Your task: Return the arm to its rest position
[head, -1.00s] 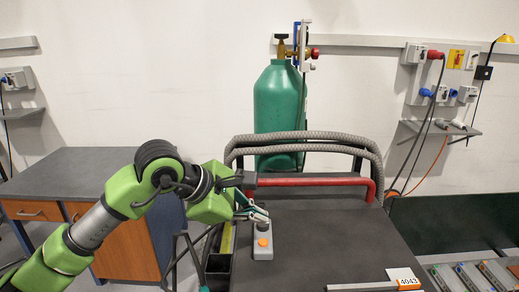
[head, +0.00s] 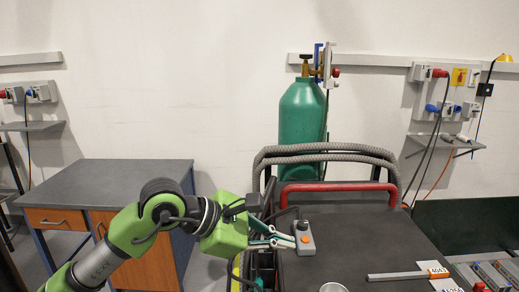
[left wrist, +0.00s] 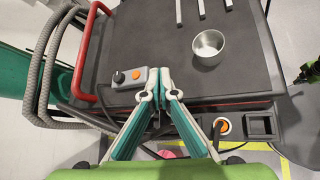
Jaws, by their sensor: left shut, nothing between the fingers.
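My left arm, green and grey, comes in from the lower left in the head view. Its left gripper (head: 290,241) is at the left edge of the dark cart top, beside a small grey control box. The fingers are shut with nothing between them; they also show in the left wrist view (left wrist: 158,74), tips together. The control box (head: 304,246) has an orange button and a black knob and lies just beyond the fingertips; it also shows in the left wrist view (left wrist: 130,83).
A red rail (head: 335,187) and grey hoses (head: 325,152) run along the cart's back, before a green gas cylinder (head: 301,118). A metal cup (left wrist: 209,47) stands on the cart top (head: 350,250). A dark-topped cabinet (head: 115,174) stands at left.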

